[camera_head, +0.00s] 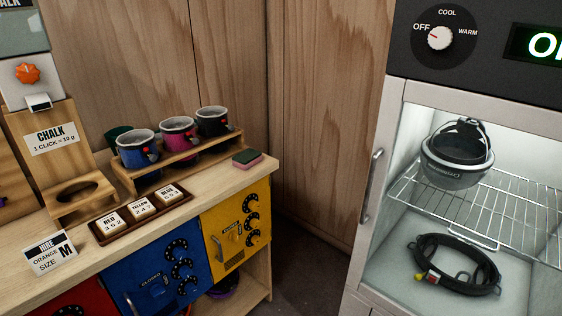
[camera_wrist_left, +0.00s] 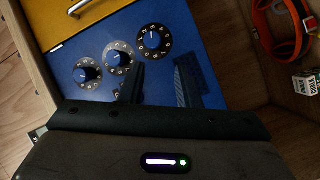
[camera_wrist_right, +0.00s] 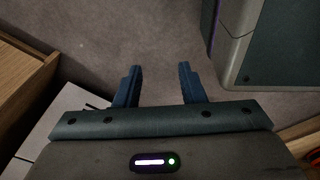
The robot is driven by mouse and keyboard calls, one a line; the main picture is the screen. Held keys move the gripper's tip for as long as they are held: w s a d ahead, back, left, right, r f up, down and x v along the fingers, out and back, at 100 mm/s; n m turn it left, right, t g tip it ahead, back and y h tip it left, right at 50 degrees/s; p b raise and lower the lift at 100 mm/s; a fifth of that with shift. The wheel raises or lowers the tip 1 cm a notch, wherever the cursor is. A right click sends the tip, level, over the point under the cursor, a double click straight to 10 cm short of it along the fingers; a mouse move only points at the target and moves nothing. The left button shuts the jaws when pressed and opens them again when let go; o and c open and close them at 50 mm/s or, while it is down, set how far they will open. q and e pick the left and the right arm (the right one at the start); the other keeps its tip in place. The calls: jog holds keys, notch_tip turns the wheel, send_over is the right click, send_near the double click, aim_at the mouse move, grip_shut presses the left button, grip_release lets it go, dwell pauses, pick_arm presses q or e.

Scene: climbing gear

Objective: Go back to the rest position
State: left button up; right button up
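My left gripper (camera_wrist_left: 160,87) shows in the left wrist view, its two dark fingers apart with nothing between them. It is in front of the blue locker door (camera_wrist_left: 110,40) with several black dials. My right gripper (camera_wrist_right: 158,85) shows in the right wrist view, its two fingers apart and empty above the grey floor (camera_wrist_right: 150,40). Neither gripper shows in the head view, where the blue door (camera_head: 165,275) is also seen closed.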

pick_arm(q)
jog(key=s+f+m+g+h, duration=0.4)
jog(key=s+f+m, duration=0.2)
jog(key=s+f, duration=0.3)
jog(key=s+f+m+g+h, duration=0.3)
jog(key=s+f+m, duration=0.4)
jog(key=f, duration=0.5)
jog(key=s+a+f+m+g, duration=0.2)
jog(key=s+a+f+g, duration=0.1)
jog(key=s, duration=0.7)
jog(key=s+a+f+m+g+y+p, duration=0.1)
jog(key=s+a+f+m+g, duration=0.1)
jog(key=s, duration=0.8)
notch_tip(320, 180, down, 3)
jog(key=shift+s+a+f+g, duration=0.2)
jog(key=shift+s+a+g, duration=0.1)
jog(key=shift+a+g, duration=0.7)
pick_arm(e)
jog(key=s+f, duration=0.1)
jog(key=s, duration=0.1)
jog(key=s+f, duration=0.1)
jog(key=shift+s+d, duration=0.15)
jog(key=shift+s, duration=0.2)
pick_arm(q)
jog(key=shift+d, duration=0.2)
pick_arm(e)
jog(key=shift+w, duration=0.25)
